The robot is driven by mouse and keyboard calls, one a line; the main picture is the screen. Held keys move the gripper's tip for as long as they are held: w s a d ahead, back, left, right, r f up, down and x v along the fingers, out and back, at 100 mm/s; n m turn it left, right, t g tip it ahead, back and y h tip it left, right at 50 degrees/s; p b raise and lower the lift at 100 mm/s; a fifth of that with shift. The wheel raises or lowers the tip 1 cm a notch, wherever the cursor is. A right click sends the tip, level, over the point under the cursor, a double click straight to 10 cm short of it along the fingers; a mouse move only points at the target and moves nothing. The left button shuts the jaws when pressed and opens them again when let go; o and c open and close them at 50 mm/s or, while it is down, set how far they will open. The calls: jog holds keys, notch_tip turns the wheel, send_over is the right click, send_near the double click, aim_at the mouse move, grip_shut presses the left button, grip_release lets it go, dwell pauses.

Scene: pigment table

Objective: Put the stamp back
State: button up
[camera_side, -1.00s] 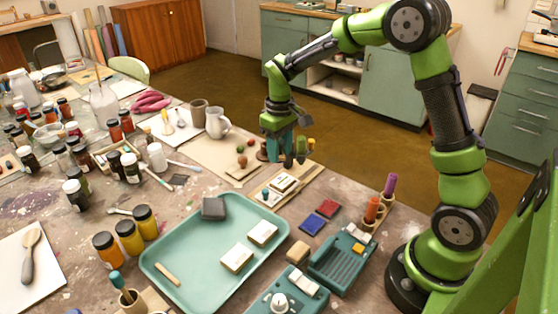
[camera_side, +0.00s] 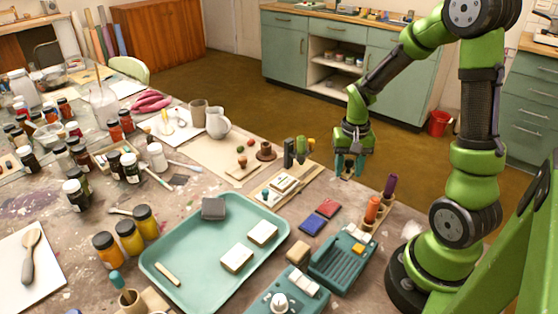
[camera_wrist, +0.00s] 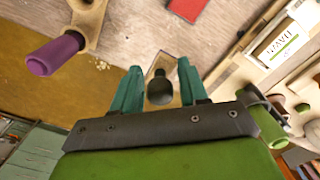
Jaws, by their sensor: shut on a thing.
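My gripper (camera_side: 348,168) is shut on a small dark stamp (camera_wrist: 160,88), whose dark rounded knob shows between the two teal fingers in the wrist view. In the side view the fingers hide most of it, and its printing face is not visible. The gripper points down near the table's far edge, right of a wooden rack (camera_side: 308,180). Stamps with green and orange-brown handles (camera_side: 300,149) stand at the back end of this rack.
A red pad (camera_side: 327,207) and a blue pad (camera_side: 312,223) lie front-left of my gripper. A purple-handled tool (camera_side: 390,186) and an orange one (camera_side: 372,208) stand in a wooden holder to the right. A brown round piece (camera_side: 266,151) stands left of the rack.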

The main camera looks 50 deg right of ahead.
aim_at(350, 160)
jog(key=shift+f, duration=2.8)
jog(key=shift+f, duration=0.15)
jog(key=o, duration=0.8)
jog(key=shift+o, duration=0.2)
notch_tip(350, 160, up, 12)
jog(key=s+a+r+n+t+y, duration=0.1)
jog(key=s+a+r+n+t, duration=0.1)
jog(key=a+r, duration=0.4)
jog(key=s+a+r+n+t+y, duration=0.1)
jog(key=a+r+n+t, duration=0.3)
jog(key=a, duration=0.7)
notch_tip(350, 160, up, 2)
jog(key=shift+s+a+r+t, duration=0.1)
jog(key=shift+s+a+t, duration=0.3)
jog(key=shift+s+t, duration=0.25)
